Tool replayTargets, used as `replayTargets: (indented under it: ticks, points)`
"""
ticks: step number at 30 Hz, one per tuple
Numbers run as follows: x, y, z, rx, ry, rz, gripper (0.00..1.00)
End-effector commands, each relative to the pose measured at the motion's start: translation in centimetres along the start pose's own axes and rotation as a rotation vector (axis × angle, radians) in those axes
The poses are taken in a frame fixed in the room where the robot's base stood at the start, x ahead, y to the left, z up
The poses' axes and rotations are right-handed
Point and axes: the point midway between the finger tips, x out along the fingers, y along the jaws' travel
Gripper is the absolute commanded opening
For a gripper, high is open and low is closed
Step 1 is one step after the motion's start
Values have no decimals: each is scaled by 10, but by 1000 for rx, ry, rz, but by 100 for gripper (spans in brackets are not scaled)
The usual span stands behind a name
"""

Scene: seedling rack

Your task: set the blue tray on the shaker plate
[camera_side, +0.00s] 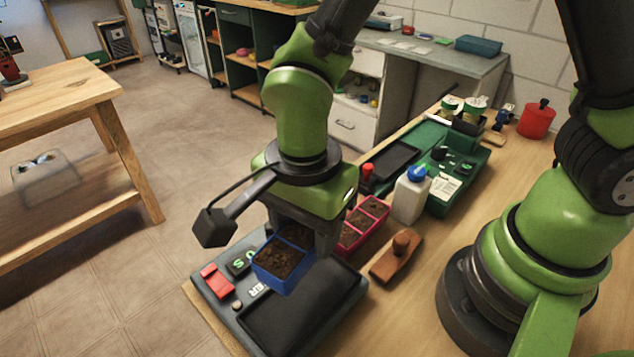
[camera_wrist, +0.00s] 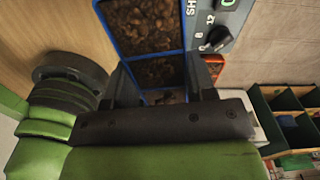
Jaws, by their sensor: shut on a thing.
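The blue tray (camera_side: 281,265) has compartments filled with dark brown soil. My gripper (camera_side: 318,238) is shut on it, and my fingers hide its far end. In the wrist view the tray (camera_wrist: 150,35) runs up from between my two fingers (camera_wrist: 165,85). In the side view the tray overlaps the left part of the shaker, hiding some of its lettering. I cannot tell how large the gap beneath the tray is. The shaker's black plate (camera_side: 300,315) is bare in its visible part. The shaker's panel with a dial (camera_wrist: 216,40) shows in the wrist view.
A pink-red tray of soil (camera_side: 368,212) stands behind my gripper, close to a white bottle with a blue cap (camera_side: 410,195). A green case (camera_side: 455,175) and a red pot (camera_side: 537,121) stand farther back.

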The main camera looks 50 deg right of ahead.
Motion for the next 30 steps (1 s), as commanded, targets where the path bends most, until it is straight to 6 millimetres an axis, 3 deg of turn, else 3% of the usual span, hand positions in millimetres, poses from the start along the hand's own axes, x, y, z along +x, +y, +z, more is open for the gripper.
replayTargets:
  ticks: [9,24,30]
  points:
    - [9,11,19,180,1,2,24]
    - [55,11,19,184,1,3,24]
    - [64,11,19,184,-1,1,24]
